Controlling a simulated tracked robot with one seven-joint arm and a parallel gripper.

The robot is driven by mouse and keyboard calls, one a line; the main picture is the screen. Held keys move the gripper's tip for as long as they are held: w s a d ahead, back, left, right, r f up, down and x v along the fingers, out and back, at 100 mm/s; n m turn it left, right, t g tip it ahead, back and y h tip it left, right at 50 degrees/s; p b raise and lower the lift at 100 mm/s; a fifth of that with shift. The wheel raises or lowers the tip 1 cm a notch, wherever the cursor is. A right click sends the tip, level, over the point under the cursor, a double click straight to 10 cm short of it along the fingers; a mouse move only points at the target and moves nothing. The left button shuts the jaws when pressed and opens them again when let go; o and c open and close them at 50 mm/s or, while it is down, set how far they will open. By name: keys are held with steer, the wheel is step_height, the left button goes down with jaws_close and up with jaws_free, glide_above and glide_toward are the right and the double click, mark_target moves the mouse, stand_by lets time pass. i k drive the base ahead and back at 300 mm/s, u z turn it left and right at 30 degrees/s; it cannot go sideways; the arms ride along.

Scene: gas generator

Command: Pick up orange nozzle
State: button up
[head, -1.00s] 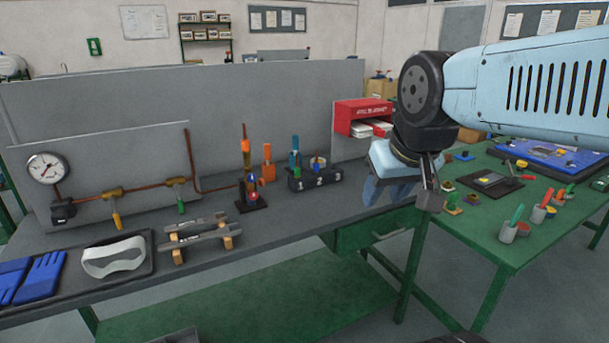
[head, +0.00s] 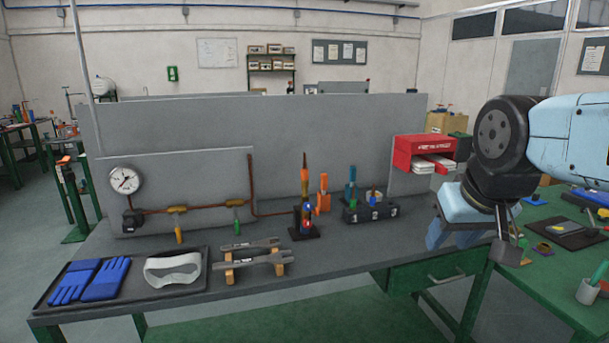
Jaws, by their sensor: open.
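An upright orange piece (head: 323,195), which looks like the orange nozzle, stands toward the back of the grey workbench. It is just right of and behind a burner stand (head: 306,222) with a tall orange-and-copper top. I cannot tell whether the piece touches the stand. My gripper (head: 470,236) hangs at the right, over or in front of the bench's right end. It is open, with nothing visible between its fingers, and well apart from the orange piece.
A black block numbered 1, 2, 3 (head: 371,212) holds small coloured parts right of the orange piece. A red box (head: 423,150) is near my wrist. A gauge (head: 126,180) with copper piping, wrenches (head: 252,257) and a tray (head: 50,293) are left. A grey panel (head: 270,125) stands behind.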

mark_target(304, 170)
steer(key=k, duration=1.3)
steer(key=u, duration=0.25)
steer(key=i, duration=2.05)
steer(key=z, duration=0.65)
steer(key=k, duration=0.8)
steer(key=z, duration=0.2)
steer(key=i, duration=0.5)
steer(key=z, duration=0.05)
